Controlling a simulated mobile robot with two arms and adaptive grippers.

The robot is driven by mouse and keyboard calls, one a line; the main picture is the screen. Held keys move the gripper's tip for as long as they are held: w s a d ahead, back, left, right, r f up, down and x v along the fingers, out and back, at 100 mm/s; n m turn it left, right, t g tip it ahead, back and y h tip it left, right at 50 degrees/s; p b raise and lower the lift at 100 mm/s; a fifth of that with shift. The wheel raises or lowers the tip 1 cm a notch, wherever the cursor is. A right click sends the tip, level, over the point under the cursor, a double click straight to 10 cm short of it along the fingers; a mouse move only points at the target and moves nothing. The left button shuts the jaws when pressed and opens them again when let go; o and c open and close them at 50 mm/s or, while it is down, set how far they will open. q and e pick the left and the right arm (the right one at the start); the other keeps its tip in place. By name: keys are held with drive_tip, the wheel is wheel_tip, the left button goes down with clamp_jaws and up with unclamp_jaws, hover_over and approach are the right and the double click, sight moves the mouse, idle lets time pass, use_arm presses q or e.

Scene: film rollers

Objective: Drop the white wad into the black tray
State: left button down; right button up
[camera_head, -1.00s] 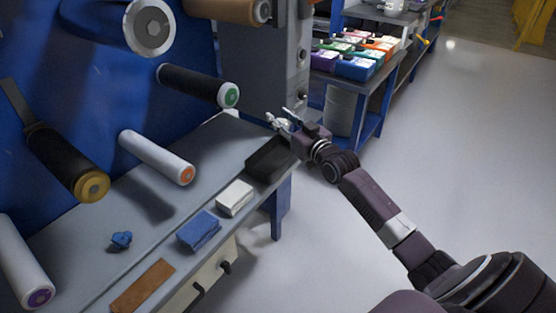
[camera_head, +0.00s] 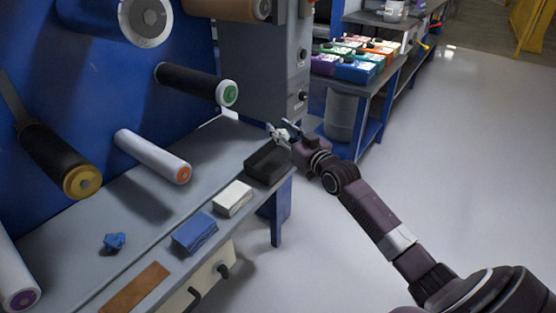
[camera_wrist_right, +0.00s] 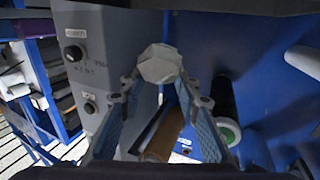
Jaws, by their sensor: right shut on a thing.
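The white wad (camera_wrist_right: 160,64) is a crumpled, faceted lump held between the fingertips of my right gripper (camera_wrist_right: 158,85) in the right wrist view. In the head view my right gripper (camera_head: 284,130) is shut on the wad, above the far end of the bench. The black tray (camera_head: 268,163) sits on the bench near its far front corner. The gripper is above and just behind the tray in the picture; the exact height is unclear. My left gripper is not in view.
Several rollers, including a black one (camera_head: 190,83), stick out from the blue panel. A grey control box (camera_head: 275,70) stands close behind the gripper.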

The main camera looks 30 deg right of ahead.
drive_tip(key=o, duration=1)
drive_tip(key=shift+o, duration=0.2)
drive_tip(key=s, duration=1.2)
